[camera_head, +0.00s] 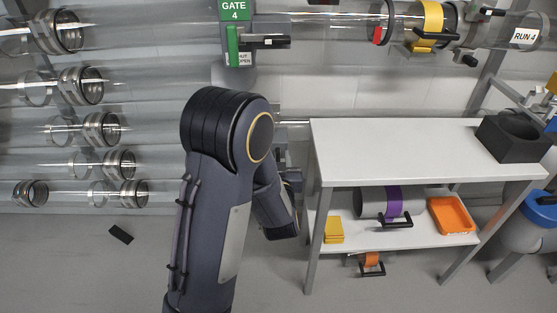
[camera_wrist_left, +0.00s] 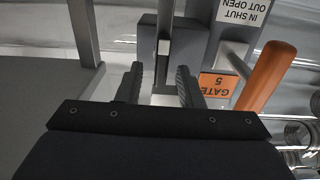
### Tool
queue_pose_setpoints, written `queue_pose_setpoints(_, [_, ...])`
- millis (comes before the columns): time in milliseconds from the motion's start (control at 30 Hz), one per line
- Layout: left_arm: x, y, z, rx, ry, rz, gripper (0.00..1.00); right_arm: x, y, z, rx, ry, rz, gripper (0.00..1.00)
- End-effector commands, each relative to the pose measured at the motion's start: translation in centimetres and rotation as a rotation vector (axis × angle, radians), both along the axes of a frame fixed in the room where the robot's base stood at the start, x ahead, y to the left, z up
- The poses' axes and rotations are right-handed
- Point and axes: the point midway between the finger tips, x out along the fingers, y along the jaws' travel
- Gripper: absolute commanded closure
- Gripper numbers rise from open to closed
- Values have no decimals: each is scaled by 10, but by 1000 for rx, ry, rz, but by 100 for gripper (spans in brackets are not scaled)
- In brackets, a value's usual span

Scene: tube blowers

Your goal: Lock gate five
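In the left wrist view, the orange gate 5 label (camera_wrist_left: 217,85) appears upside down. An orange handle (camera_wrist_left: 267,72) slants beside it, right of my fingers. A white plate reading "IN SHUT OUT OPEN" (camera_wrist_left: 239,22) is above. A grey block with a narrow upright bar (camera_wrist_left: 163,60) lies ahead of my left gripper (camera_wrist_left: 158,78). The gripper's two dark fingers are apart, with the bar between them in the picture; I cannot tell if they touch it. In the head view, my left arm hides most of gate 5 and the gripper's fingers. My right gripper is out of view.
Gate 4 (camera_head: 234,10) with its green handle (camera_head: 232,45) is above my arm. A white-topped table (camera_head: 400,140) stands to the right, with a black block (camera_head: 512,136) on top and an orange tray (camera_head: 452,214) below. Clear tubes line the left wall.

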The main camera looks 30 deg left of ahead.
Motion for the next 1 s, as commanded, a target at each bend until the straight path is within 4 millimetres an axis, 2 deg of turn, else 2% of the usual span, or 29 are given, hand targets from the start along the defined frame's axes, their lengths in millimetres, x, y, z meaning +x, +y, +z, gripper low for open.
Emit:
queue_pose_setpoints(300, [4, 3, 0, 1, 1, 0, 66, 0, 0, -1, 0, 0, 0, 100])
queue_pose_setpoints(567, [3, 3, 0, 0, 0, 0, 99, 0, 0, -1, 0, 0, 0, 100])
queue_pose_setpoints(1000, [6, 2, 1, 11, 7, 0, 100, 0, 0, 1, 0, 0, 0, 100])
